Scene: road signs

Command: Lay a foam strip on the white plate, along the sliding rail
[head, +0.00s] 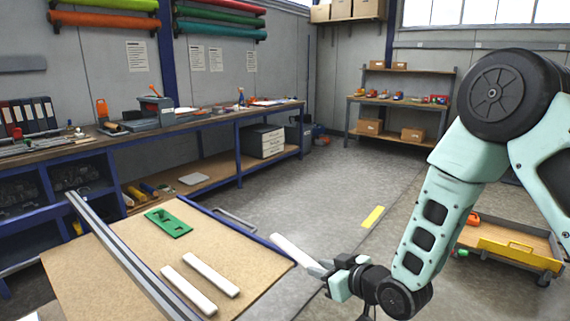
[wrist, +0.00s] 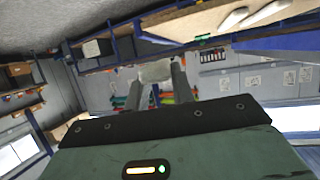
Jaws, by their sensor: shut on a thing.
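My gripper (head: 325,270) is shut on a white foam strip (head: 293,250), which sticks out to the upper left, held in the air past the table's right edge. In the wrist view the strip's pale end (wrist: 156,71) shows between the two fingers. Two more white foam strips (head: 211,274) (head: 189,290) lie side by side on the brown table (head: 85,265). The grey sliding rail (head: 130,258) runs lengthwise along the table, left of them. I cannot make out a white plate for certain.
A green plate with holes (head: 168,222) lies on the table's far part. A blue edge (head: 240,232) borders the table on the right. A long workbench (head: 215,114) stands behind. A wooden cart with a yellow front (head: 507,250) is at the right.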

